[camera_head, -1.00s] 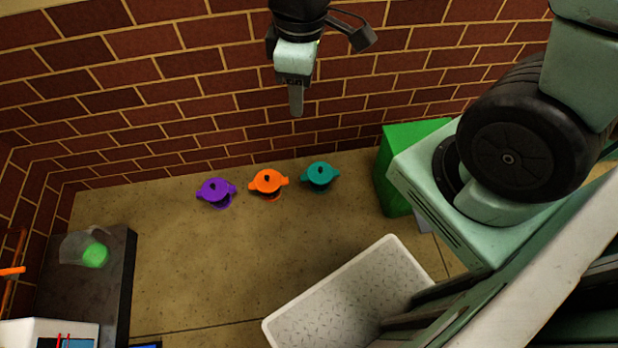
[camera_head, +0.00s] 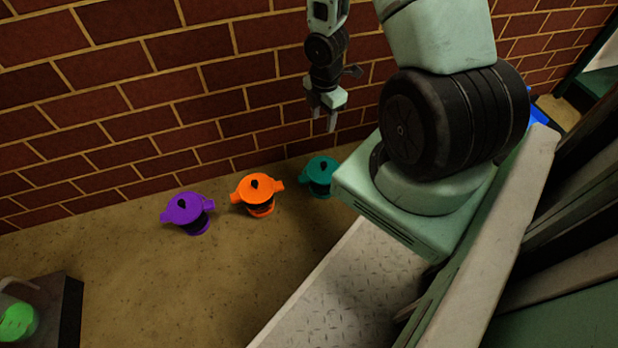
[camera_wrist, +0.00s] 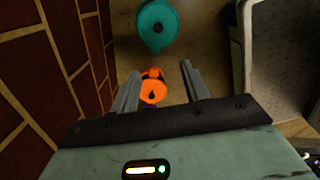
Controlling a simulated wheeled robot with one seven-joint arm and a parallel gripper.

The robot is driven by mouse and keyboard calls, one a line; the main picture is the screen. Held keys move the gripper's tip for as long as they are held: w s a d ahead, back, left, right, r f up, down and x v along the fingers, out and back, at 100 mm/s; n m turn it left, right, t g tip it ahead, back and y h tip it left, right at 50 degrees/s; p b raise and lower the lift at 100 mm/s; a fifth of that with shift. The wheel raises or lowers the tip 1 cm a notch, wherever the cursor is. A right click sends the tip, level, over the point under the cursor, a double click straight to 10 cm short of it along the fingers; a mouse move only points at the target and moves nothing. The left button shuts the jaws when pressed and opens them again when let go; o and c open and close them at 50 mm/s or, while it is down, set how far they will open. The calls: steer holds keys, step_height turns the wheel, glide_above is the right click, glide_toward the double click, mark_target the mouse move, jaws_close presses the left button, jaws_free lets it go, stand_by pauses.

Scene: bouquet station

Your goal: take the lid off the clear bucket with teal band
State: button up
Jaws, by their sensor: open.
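The bucket with a teal lid (camera_head: 323,169) stands on the counter by the brick wall, at the right end of a row of three. Its lid is on, with a dark knob on top; the body below is mostly hidden in the head view. In the wrist view the teal lid (camera_wrist: 157,24) lies at the top, beyond my fingertips. My gripper (camera_head: 323,117) is open and empty, above and behind the teal lid in the picture. In the wrist view the fingers of my gripper (camera_wrist: 160,75) are apart, with an orange lid showing between them, lower down.
An orange-lidded bucket (camera_head: 259,193) stands left of the teal one, and a purple-lidded bucket (camera_head: 188,212) further left. The brick wall (camera_head: 150,90) runs close behind them. A dark block with a green-filled clear jug (camera_head: 18,318) is at lower left. The counter in front is clear.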

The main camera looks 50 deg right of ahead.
step_height(320, 180, down, 4)
steer(key=d+r+b, duration=0.1)
steer(key=b, duration=0.8)
glide_above(324, 163)
steer(key=shift+n, duration=0.3)
steer(key=f, duration=1.2)
steer(key=shift+a+f, duration=0.25)
steer(key=shift+f, duration=0.05)
steer(key=f+b, duration=0.4)
steer(key=f, duration=0.1)
steer(key=shift+d+f+b, duration=0.1)
steer(key=shift+d+b, duration=0.1)
steer(key=shift+b, duration=0.15)
jaws_close()
